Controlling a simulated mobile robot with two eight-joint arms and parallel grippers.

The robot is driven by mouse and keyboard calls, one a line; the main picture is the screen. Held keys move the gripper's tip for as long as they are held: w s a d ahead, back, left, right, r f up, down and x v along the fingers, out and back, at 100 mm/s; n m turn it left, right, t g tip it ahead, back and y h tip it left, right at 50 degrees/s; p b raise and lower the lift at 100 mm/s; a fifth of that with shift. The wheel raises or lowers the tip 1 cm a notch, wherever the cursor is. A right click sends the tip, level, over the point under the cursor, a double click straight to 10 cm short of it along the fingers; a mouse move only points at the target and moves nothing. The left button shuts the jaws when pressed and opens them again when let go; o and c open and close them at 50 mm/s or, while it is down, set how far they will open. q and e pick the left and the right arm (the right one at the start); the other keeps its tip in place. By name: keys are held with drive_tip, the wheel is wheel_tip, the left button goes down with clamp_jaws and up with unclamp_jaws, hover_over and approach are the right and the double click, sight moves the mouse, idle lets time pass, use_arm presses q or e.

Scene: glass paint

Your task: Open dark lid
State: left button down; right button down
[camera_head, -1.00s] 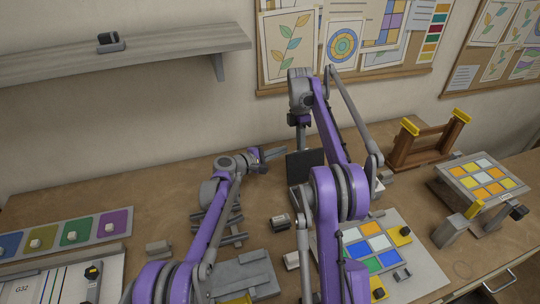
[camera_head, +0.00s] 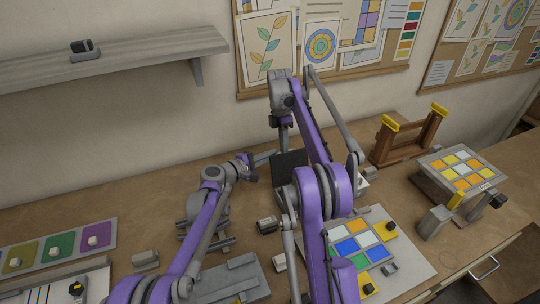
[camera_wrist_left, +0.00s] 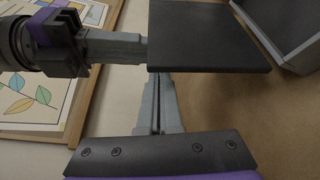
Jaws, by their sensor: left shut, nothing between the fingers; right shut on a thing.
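The dark lid (camera_head: 289,168) is a flat, near-black panel, partly hidden behind my right arm in the head view. In the left wrist view the lid (camera_wrist_left: 208,38) sticks out from my right gripper (camera_wrist_left: 120,48), which is shut on its edge. An open grey box (camera_wrist_left: 292,32) with a dark inside shows at the top right there, with a gap between it and the panel. My left gripper (camera_wrist_left: 158,105) is shut and empty, its fingertips just below the lid's near edge. In the head view my left gripper (camera_head: 264,158) is left of the lid.
A board of coloured glass squares (camera_head: 405,274) lies right of my right arm. A wooden rack (camera_head: 407,138) and a tilted glass panel (camera_head: 458,172) stand further right. A small dark block (camera_head: 267,225) and grey fixtures lie between my arms. The table's back left is clear.

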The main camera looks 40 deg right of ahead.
use_arm(q)
drive_tip(key=shift+s+d+r, duration=0.15)
drive_tip(key=shift+s+r, duration=0.1)
drive_tip(key=shift+s, duration=0.3)
use_arm(e)
drive_tip(key=shift+w+f, duration=0.3)
drive_tip(key=shift+w, duration=0.1)
drive_tip(key=c, duration=1.3)
unclamp_jaws()
drive_tip(key=o, duration=0.4)
drive_tip(key=shift+w+a, duration=0.1)
use_arm(q)
drive_tip(key=shift+w, duration=0.1)
use_arm(e)
drive_tip(key=shift+r, duration=0.1)
drive_tip(key=shift+s+d, duration=0.2)
drive_tip(key=shift+r, duration=0.15)
